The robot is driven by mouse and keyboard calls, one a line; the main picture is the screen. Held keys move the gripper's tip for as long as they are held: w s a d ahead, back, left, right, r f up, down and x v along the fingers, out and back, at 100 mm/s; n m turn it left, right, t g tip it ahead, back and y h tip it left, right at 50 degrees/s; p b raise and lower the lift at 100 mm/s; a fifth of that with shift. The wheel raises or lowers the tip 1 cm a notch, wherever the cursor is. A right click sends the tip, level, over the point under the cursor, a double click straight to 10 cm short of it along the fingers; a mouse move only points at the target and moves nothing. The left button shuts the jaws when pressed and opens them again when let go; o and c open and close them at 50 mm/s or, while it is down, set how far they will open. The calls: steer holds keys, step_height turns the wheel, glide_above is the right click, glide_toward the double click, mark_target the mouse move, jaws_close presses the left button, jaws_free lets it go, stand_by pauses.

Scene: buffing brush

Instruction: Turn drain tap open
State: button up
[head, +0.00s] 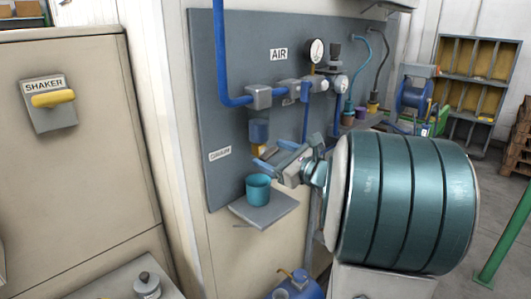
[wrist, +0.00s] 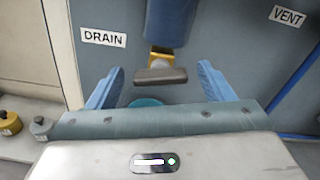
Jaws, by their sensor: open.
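The drain tap is a brass piece (wrist: 160,61) with a flat dark grey handle (wrist: 160,76) lying crosswise, under a blue filter bowl (wrist: 170,20). In the head view the bowl (head: 258,130) hangs on the grey panel, with brass (head: 258,148) below it. My gripper (head: 275,156) is at the tap, with its two blue fingers apart. In the wrist view my open gripper (wrist: 160,84) has one finger on each side of the handle, with gaps on both sides. I cannot tell whether the handle is deep enough to lie between the fingertips. My gripper holds nothing.
A teal cup (head: 258,190) stands on a small grey shelf (head: 265,213) below the tap. A DRAIN label (head: 219,153) is left of the tap. Blue pipes (head: 222,60) and a gauge (head: 316,50) are above. A SHAKER lever (head: 53,99) is far left.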

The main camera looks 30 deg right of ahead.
steer(key=v, duration=1)
steer(key=shift+s, duration=0.15)
steer(key=shift+r, duration=0.15)
steer(key=p+x, duration=0.3)
steer(key=p, duration=0.1)
steer(key=p+x, duration=0.7)
steer(key=p, duration=0.1)
steer(key=shift+w+f, duration=0.3)
steer(key=shift+f, duration=0.05)
steer(key=c, duration=1)
